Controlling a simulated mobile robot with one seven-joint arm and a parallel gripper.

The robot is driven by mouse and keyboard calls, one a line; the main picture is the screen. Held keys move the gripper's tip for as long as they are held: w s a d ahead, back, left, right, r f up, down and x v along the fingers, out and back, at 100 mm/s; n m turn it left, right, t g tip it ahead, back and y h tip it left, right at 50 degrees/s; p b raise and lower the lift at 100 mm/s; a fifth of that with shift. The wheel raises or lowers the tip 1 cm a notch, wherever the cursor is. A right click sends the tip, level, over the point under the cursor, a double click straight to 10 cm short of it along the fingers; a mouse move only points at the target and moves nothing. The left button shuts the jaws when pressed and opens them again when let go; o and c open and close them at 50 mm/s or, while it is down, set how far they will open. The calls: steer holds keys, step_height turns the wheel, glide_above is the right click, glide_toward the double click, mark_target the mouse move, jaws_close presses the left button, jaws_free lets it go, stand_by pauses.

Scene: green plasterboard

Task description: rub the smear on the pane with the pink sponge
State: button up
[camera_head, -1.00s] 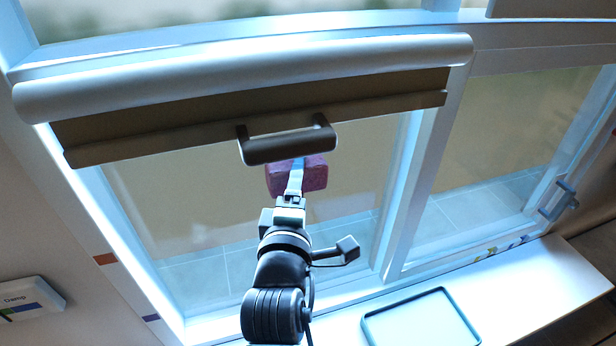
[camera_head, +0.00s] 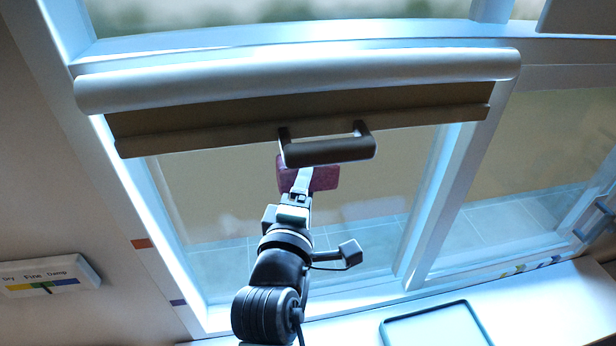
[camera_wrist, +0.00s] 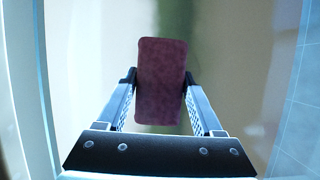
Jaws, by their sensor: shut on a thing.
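My gripper (camera_wrist: 160,85) is shut on the pink sponge (camera_wrist: 161,60), with one finger on each side of it in the wrist view. In the head view the sponge (camera_head: 322,178) is at the end of my arm, in front of the pane (camera_head: 215,195) and just below the blind's handle. I cannot tell whether the sponge touches the glass. A pale, hazy patch (camera_head: 375,208) shows on the pane to the right of the sponge; I cannot tell surely whether it is the smear.
A rolled blind (camera_head: 300,80) with a dark handle (camera_head: 330,150) hangs across the top of the pane, close above the sponge. White frame bars border the glass. A tray (camera_head: 437,328) lies on the sill at lower right. A labelled dial panel (camera_head: 48,275) is on the left wall.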

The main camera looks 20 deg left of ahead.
mark_target(335, 179)
steer(key=shift+w+d+r, duration=0.2)
steer(key=shift+w+d, duration=0.1)
steer(key=shift+d, duration=0.25)
steer(key=shift+w+d+f+p, duration=0.1)
steer(key=shift+w+d+p, duration=0.5)
steer(key=shift+d+p, duration=0.1)
steer(key=shift+w+d, duration=0.1)
steer(key=shift+d, duration=0.35)
steer(key=shift+w+d+f, duration=0.1)
steer(key=shift+w+d, duration=0.05)
steer(key=shift+w, duration=0.15)
steer(key=shift+w+d+p, duration=0.55)
steer(key=shift+w+d, duration=0.05)
steer(key=shift+d, duration=0.25)
steer(key=shift+w+d, duration=0.15)
steer(key=shift+d, duration=0.15)
steer(key=shift+c, duration=0.7)
steer(key=shift+w+d, duration=0.3)
